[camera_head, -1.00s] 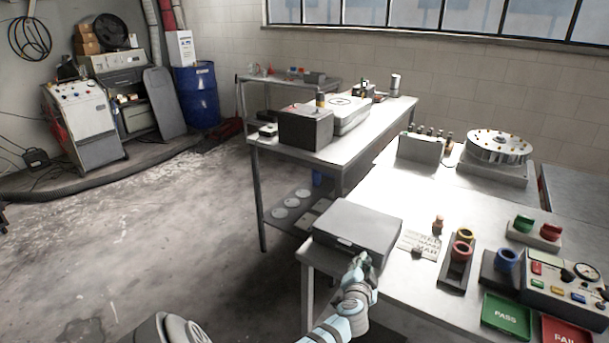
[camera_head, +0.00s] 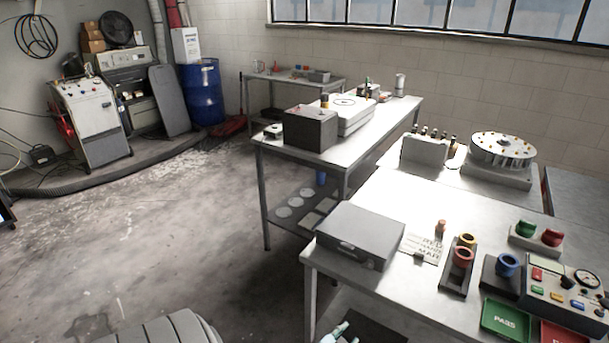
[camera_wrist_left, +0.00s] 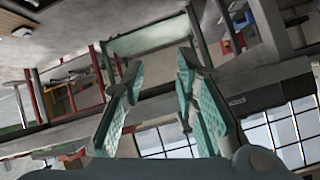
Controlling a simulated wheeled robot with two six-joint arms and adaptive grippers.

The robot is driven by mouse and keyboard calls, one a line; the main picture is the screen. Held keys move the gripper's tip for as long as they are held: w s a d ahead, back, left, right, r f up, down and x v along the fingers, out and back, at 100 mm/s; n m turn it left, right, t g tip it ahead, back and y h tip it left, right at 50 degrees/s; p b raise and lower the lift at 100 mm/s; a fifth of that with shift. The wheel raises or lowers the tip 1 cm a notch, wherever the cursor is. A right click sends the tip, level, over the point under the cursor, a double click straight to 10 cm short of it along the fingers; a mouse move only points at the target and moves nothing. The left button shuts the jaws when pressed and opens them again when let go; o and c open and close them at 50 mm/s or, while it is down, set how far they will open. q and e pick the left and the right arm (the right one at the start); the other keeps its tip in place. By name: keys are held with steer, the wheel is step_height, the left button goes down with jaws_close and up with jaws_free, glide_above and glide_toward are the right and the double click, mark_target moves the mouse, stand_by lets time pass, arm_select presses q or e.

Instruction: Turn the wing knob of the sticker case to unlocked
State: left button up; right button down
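A closed grey case (camera_head: 362,232), which looks like the sticker case, lies flat on the near left corner of the front table. A small light fitting (camera_head: 347,246) shows on its front face; I cannot tell whether this is the wing knob or how it is turned. My left gripper is only partly in the head view (camera_head: 338,333), at the bottom edge, below and in front of the case and apart from it. In the left wrist view its two teal fingers (camera_wrist_left: 160,78) stand apart with nothing between them. My right gripper is not in view.
On the front table (camera_head: 400,290), right of the case, are a printed card (camera_head: 421,246), a holder with red and yellow rings (camera_head: 462,256), a blue ring (camera_head: 508,265), a green PASS tray (camera_head: 505,319) and a control box (camera_head: 570,290). Open floor (camera_head: 160,260) lies to the left.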

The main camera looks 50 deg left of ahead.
arm_select(q)
steer(key=s+a+f+g+b, duration=0.1)
steer(key=s+a+f+b, duration=0.1)
steer(key=s+f, duration=0.3)
steer(key=s+a+f+g+b, duration=0.1)
steer(key=s+f, duration=0.4)
steer(key=f, duration=0.5)
steer(key=shift+s+a+f+n+g+h+b, duration=0.25)
steer(key=shift+a+n+g+h+b, duration=0.2)
steer(key=shift+b, duration=0.55)
steer(key=shift+r, duration=0.1)
